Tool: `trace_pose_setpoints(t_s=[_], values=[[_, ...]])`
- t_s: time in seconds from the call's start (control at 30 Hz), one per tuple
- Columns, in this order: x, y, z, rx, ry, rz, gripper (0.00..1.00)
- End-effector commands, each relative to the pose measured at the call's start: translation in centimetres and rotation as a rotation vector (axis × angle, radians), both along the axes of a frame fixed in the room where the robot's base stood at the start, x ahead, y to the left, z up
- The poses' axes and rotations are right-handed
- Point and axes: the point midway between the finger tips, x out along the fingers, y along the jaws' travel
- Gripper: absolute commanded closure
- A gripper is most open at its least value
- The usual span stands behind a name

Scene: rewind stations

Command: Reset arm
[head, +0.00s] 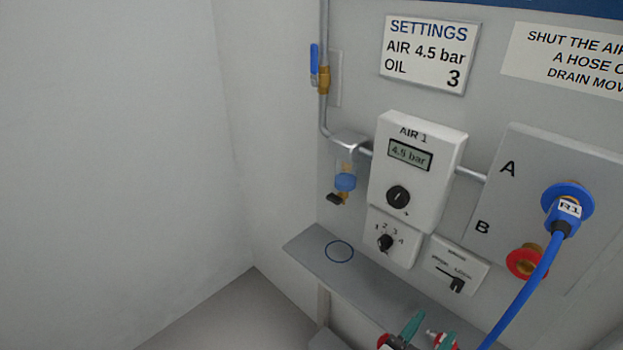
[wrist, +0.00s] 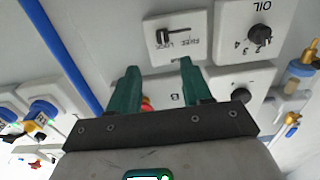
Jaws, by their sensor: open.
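My gripper (head: 428,326) is at the bottom edge of the head view, its green fingers partly cut off. In the wrist view my gripper (wrist: 158,70) has its two fingers apart, with nothing seen held. Beyond them is a switch plate with a black lever (wrist: 163,38); it also shows in the head view as a small plate (head: 476,276). Its lettering is too small to read surely. The fingers appear below this plate in the head view. A red part (wrist: 147,103) shows between the fingers, mostly hidden; I cannot tell what it is.
The AIR 1 unit (head: 423,140) reads 4.5 bar, above an oil dial (head: 385,243). A blue R1 plug (head: 568,209) sits in port A, its blue hose (head: 525,285) hanging down to the left. Red port B (head: 527,261) looks empty. The shelf (head: 308,245) is bare around a blue ring.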

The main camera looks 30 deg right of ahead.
Motion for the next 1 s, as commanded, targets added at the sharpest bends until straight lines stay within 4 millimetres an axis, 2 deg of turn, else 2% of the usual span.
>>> trace_pose_setpoints(t_s=[0.13, 0.27, 0.4, 0.53, 0.67, 0.8, 1.0], values=[[-0.2, -0.3, -0.1, 0.013, 0.015, -0.008, 0.51], [-1.5, -1.9, -1.1, 0.098, 0.124, -0.048, 0.51], [-4.0, -3.9, -3.5, 0.282, 0.357, -0.072, 0.51], [-6.2, -4.4, -6.1, 0.470, 0.589, -0.015, 0.51], [-7.8, -3.5, -8.1, 0.633, 0.797, 0.116, 0.51], [-9.3, -1.4, -9.6, 0.782, 1.001, 0.344, 0.51], [-10.7, 2.5, -10.0, 0.890, 1.196, 0.725, 0.51]])
